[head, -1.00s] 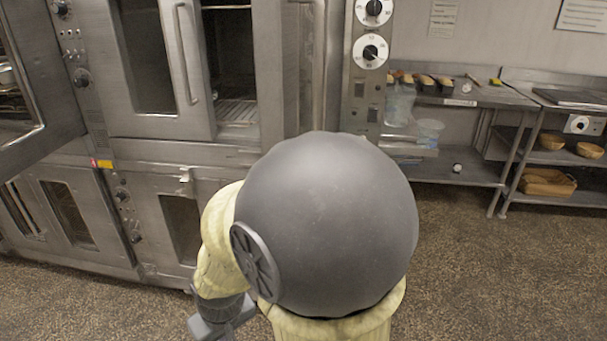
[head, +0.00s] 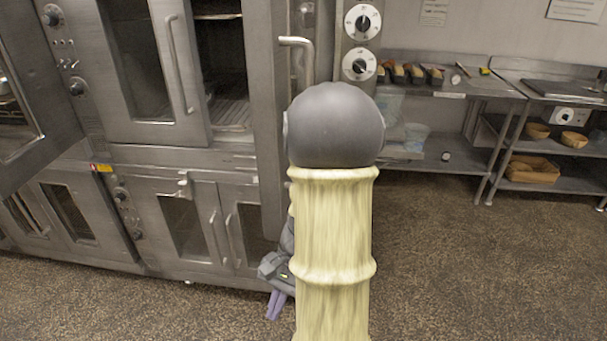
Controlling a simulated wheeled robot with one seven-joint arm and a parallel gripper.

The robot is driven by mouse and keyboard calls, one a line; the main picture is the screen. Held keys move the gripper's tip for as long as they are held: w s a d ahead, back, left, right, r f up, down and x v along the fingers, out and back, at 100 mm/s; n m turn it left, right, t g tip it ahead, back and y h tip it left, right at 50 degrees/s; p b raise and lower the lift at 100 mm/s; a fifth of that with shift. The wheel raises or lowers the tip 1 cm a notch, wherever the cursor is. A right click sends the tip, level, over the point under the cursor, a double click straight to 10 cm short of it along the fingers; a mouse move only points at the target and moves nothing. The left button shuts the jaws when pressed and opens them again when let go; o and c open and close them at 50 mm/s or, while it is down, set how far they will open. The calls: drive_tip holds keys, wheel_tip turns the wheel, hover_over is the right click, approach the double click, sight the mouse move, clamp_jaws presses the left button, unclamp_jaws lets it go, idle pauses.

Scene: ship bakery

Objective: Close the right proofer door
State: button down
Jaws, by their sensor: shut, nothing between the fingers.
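The upper steel cabinet has a left door (head: 145,75) with a window, lying flat across its front. The right proofer door (head: 264,110) stands swung open towards me, seen nearly edge-on, with its bar handle (head: 297,42) at the upper right. The right half of the cabinet opening (head: 226,70) is uncovered and shows dark wire racks inside. My gripper (head: 275,305) hangs low, below the open door and in front of the lower doors. Its purple fingers point down, are shut and hold nothing. My arm hides part of the area right of the door.
Another open door (head: 25,85) stands at the far left. Lower cabinet doors (head: 185,225) sit close to the floor. A knob panel (head: 361,45) and steel shelving (head: 480,95) with bread pans and baskets are at right. The speckled floor is free at the front right.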

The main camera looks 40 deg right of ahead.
drive_tip(key=s+d+r+m+t+y+p, duration=0.1)
drive_tip(key=s+d+r+m+t+p, duration=0.1)
drive_tip(key=d+r+m+t+p, duration=0.4)
drive_tip(key=s+d+r+m+t+y+p, duration=0.1)
drive_tip(key=s+d+r+m+t+p, duration=0.2)
drive_tip(key=d+r+m+t+p, duration=0.3)
drive_tip(key=d+r+m+t, duration=0.4)
drive_tip(key=d+r, duration=0.3)
drive_tip(key=d, duration=0.2)
drive_tip(key=shift+m+t+y, duration=0.3)
drive_tip(key=shift+m+t, duration=0.1)
drive_tip(key=shift+m, duration=0.2)
drive_tip(key=shift+p, duration=0.3)
drive_tip(key=p+x, duration=0.3)
drive_tip(key=x, duration=1.1)
drive_tip(key=shift+p, duration=0.35)
